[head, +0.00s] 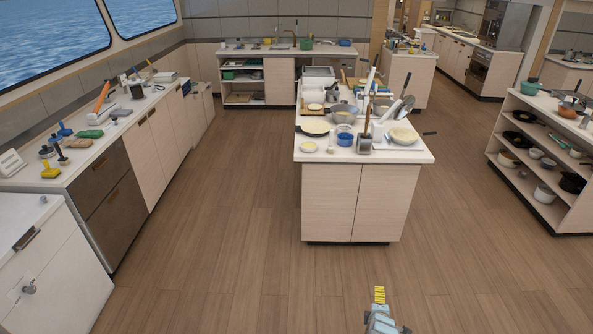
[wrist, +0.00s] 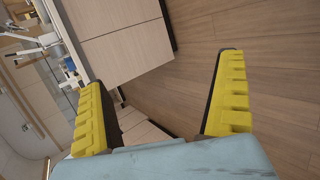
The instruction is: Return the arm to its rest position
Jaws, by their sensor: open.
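My gripper (head: 380,296) shows at the bottom of the head view, low in front of the kitchen island and over bare floor. In the wrist view my gripper (wrist: 160,100) has its two yellow ridged fingers spread wide apart. Most of my arm is outside the head view.
The kitchen island (head: 360,200) stands ahead, with bowls, a pan and utensils on top. A counter (head: 150,150) runs along the left under windows. An open shelf (head: 540,150) with pots stands right. The wooden floor (head: 250,270) between them is clear.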

